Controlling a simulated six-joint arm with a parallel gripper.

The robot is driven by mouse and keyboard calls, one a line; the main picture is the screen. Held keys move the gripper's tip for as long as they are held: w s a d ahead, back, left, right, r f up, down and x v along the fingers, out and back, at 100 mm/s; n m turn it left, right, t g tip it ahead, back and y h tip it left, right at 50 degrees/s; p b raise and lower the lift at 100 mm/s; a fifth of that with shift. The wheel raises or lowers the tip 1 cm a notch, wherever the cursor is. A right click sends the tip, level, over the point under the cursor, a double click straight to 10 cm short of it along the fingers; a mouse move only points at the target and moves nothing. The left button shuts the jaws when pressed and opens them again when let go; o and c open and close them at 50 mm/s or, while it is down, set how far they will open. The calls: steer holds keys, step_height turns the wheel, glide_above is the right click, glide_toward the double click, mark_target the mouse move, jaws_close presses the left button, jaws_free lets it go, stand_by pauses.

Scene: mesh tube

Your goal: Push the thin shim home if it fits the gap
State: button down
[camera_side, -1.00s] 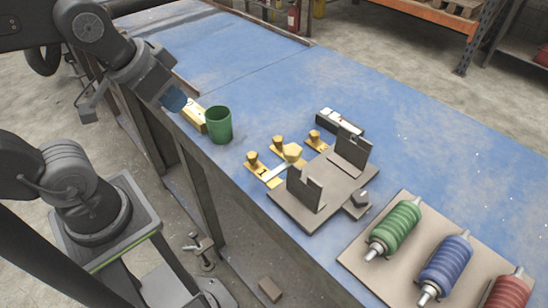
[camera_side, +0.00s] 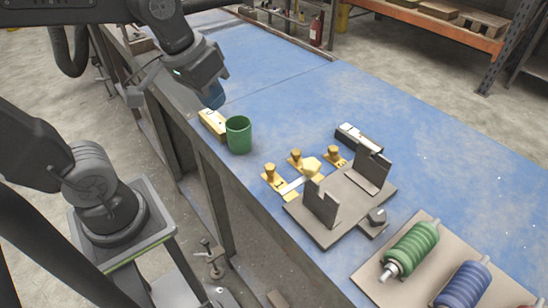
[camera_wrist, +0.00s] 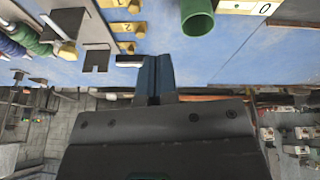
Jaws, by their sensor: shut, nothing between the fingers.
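My gripper (camera_side: 213,98) is shut and empty above the left edge of the blue bench. Its blue fingers (camera_wrist: 154,76) are together in the wrist view. Several gold-knobbed pieces stand left of the fixture: a front one (camera_side: 272,175), a rear one (camera_side: 296,158) and one by the white-topped block (camera_side: 335,156). The grey fixture base (camera_side: 345,205) carries two uprights, a notched near one (camera_side: 320,207) and a far one (camera_side: 373,172). The gap's fit cannot be seen.
A green cup (camera_side: 238,135) and a yellow block (camera_side: 212,123), marked 0 in the wrist view (camera_wrist: 250,7), stand near my gripper. A white-topped block (camera_side: 359,139) lies behind the fixture. Green (camera_side: 412,248) and blue (camera_side: 465,286) ribbed parts lie front right. The far bench is clear.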

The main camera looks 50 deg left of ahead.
mark_target(270, 171)
steer(key=w+a+f+n+g+h, duration=0.1)
steer(key=w+f+n+g, duration=0.3)
steer(key=w, duration=0.4)
steer(key=w+a+f+n+g+h, duration=0.1)
steer(key=w+f+n+g+h, duration=0.15)
steer(key=w, duration=0.55)
steer(key=shift+n+g+y, duration=0.25)
steer(key=shift+n+y, duration=0.1)
steer(key=x, duration=1)
steer(key=shift+s+f, duration=0.3)
steer(key=shift+s, duration=0.05)
steer(key=shift+s+d+r, duration=0.15)
steer(key=shift+s+d, duration=0.7)
steer(key=shift+d, duration=0.05)
steer(key=shift+s+d, duration=0.4)
steer(key=shift+d, duration=0.05)
steer(key=shift+d, duration=2.65)
steer(key=shift+r, duration=0.1)
